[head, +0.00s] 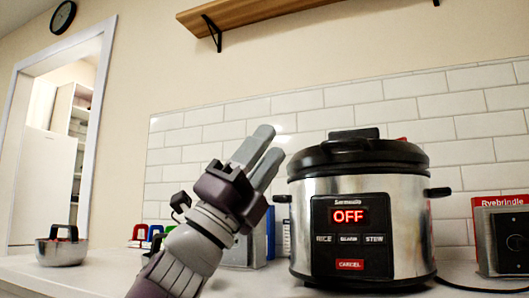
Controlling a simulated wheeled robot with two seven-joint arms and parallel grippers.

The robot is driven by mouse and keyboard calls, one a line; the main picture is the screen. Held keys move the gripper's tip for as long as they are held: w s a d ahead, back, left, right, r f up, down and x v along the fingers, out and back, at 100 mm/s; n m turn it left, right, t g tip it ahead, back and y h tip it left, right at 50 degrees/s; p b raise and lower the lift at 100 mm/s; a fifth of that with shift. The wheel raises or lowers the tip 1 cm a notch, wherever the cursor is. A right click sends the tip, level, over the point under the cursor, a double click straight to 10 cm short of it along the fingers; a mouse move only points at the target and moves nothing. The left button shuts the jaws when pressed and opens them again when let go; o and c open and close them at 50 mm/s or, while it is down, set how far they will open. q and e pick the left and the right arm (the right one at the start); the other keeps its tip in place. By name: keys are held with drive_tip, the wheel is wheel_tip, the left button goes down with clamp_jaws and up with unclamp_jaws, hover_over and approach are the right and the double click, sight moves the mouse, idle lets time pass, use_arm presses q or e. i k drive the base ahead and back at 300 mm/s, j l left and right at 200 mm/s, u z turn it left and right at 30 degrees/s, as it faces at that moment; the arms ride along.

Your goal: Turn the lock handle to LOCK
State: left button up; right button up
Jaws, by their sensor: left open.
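A steel and black pressure cooker (300,225) stands on the counter right of centre, its front display reading OFF. Its black lid (390,153) is on, with a black handle (354,133) on top. I cannot read any LOCK mark, and the lid's top face is seen nearly edge-on. My left gripper (271,143) is open and empty, pointing up and right. Its fingers are left of the lid, apart from the handle in the picture. My right gripper is out of view.
A wooden shelf (260,12) hangs above. A red-labelled box (490,206) and a dark-fronted appliance (506,240) stand to the right. A steel pot (62,250) sits far left. Several coloured items and a blue-edged box (270,232) are behind my left arm.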

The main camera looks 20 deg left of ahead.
sight(371, 132)
drive_tip(key=k+j, duration=0.3)
drive_tip(key=k, duration=0.15)
drive_tip(key=k+j, duration=0.3)
drive_tip(key=k, duration=0.15)
